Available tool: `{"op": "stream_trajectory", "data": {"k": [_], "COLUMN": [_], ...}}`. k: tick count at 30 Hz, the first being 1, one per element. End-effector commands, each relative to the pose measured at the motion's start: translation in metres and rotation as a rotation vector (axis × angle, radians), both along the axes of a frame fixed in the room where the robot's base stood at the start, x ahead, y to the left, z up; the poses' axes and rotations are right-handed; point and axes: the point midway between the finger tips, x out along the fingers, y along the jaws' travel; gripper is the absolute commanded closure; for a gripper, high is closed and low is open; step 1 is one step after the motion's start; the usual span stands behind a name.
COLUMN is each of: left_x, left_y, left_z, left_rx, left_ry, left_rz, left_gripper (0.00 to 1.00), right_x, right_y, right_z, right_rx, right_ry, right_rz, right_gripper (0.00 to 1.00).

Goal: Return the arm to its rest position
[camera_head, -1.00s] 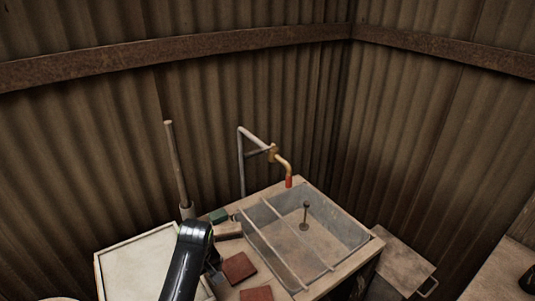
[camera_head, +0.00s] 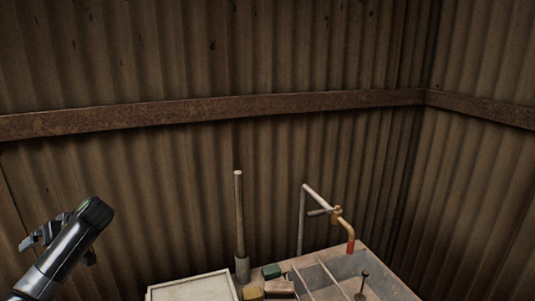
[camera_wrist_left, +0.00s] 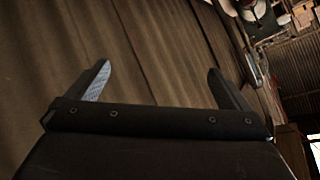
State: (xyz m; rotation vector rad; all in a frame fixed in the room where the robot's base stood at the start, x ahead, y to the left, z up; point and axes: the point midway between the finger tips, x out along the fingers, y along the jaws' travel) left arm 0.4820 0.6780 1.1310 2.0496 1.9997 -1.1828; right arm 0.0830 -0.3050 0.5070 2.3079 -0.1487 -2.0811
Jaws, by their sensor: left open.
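My left arm (camera_head: 75,242) comes in from the lower left in the head view and is raised in front of the corrugated wall. My left gripper (camera_wrist_left: 158,70) shows in the left wrist view with its two fingers wide apart and nothing between them. In the head view the left gripper is small and partly hidden by the arm. It is clear of the worktop and touches nothing that I can see. My right gripper is in neither view.
The space around the raised arm looks free.

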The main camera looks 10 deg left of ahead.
Motion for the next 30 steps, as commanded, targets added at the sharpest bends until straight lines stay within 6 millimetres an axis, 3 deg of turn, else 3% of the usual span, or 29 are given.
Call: {"op": "stream_trajectory", "data": {"k": [1,3,8,14,17,21,25,30], "left_x": [-0.009,-0.012,-0.027,-0.073,-0.111,-0.174,-0.24,-0.327], "left_y": [0.016,0.029,0.065,0.114,0.137,0.163,0.181,0.195], "left_z": [0.022,-0.01,-0.066,-0.152,-0.195,-0.246,-0.281,-0.306], "left_rx": [0.044,0.032,0.027,0.004,-0.013,-0.038,-0.057,-0.073], "left_ry": [-0.005,0.062,0.202,0.405,0.509,0.641,0.747,0.863], "left_rz": [0.021,-0.032,-0.166,-0.363,-0.47,-0.616,-0.743,-0.886], "left_gripper": [0.0,0.0,0.0,0.0,0.0,0.0,0.0,0.0], "right_x": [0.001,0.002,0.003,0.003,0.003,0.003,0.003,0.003], "right_y": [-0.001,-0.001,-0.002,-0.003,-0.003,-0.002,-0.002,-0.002], "right_z": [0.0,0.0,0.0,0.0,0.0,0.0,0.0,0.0], "right_rx": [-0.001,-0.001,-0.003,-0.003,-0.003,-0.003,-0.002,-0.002], "right_ry": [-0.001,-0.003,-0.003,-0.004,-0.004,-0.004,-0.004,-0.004], "right_rz": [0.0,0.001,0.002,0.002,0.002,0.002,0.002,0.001], "right_gripper": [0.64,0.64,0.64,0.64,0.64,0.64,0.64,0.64]}}
